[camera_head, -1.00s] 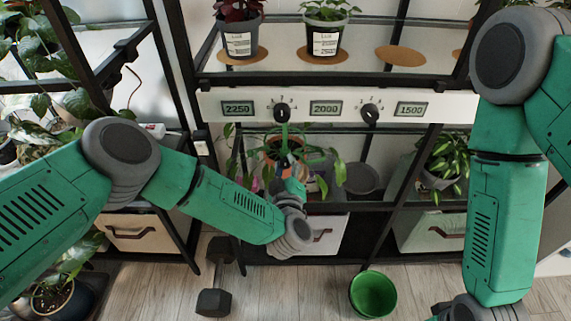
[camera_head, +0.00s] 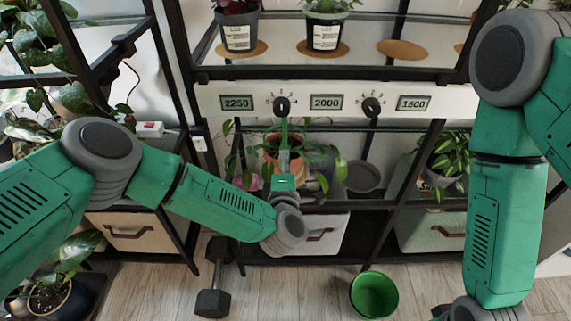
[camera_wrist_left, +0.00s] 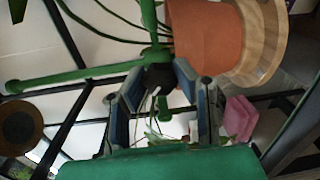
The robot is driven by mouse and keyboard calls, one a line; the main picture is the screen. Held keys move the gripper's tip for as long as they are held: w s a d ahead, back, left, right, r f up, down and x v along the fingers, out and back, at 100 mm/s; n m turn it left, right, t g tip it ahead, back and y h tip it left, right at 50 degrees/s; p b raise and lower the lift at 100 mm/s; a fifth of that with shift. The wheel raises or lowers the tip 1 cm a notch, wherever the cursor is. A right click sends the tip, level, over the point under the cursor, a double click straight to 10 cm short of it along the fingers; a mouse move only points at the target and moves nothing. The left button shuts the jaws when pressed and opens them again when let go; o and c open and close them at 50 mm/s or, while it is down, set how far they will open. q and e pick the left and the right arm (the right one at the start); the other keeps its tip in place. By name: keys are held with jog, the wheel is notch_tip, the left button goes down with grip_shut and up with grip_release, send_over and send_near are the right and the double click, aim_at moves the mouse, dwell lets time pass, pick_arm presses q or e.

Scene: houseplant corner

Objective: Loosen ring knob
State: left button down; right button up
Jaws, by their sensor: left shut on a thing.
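A small black knob (camera_wrist_left: 160,78) sits at the joint of a green rod frame (camera_wrist_left: 85,74) in the left wrist view, beside a terracotta pot (camera_wrist_left: 205,40). My left gripper (camera_wrist_left: 157,82) has its fingers on either side of the knob and is shut on it. In the head view my left gripper (camera_head: 284,155) reaches up in front of the potted plant (camera_head: 270,150), and it hides the knob there. A green upright rod (camera_head: 284,130) shows just above the gripper. My right arm hangs at the right, with its gripper out of the picture.
A white panel (camera_head: 345,103) with displays and two black dials (camera_head: 371,107) runs just above the plant. Potted plants (camera_head: 325,30) stand on the shelf above. A green bucket (camera_head: 374,295) and a dumbbell (camera_head: 213,303) are on the floor. A pink object (camera_wrist_left: 240,118) lies beside the pot.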

pick_arm(q)
jog(key=n+b, duration=0.1)
jog(key=n, duration=0.1)
jog(key=n+b, duration=0.1)
jog(key=n, duration=0.2)
jog(key=f+n+b, duration=0.1)
jog(key=n, duration=0.1)
jog(key=shift+s+h, duration=0.2)
jog(key=shift+h, duration=0.1)
jog(key=shift+r+n+b, duration=0.1)
jog(key=shift+n+b, duration=0.25)
jog(key=shift+n, duration=0.05)
jog(key=c, duration=1.5)
grip_release()
jog(key=shift+c, duration=0.2)
jog(key=shift+r, duration=0.1)
jog(key=shift+w+r, duration=0.1)
jog(key=shift+r, duration=0.05)
jog(key=s, duration=1.2)
jog(key=shift+a, duration=0.35)
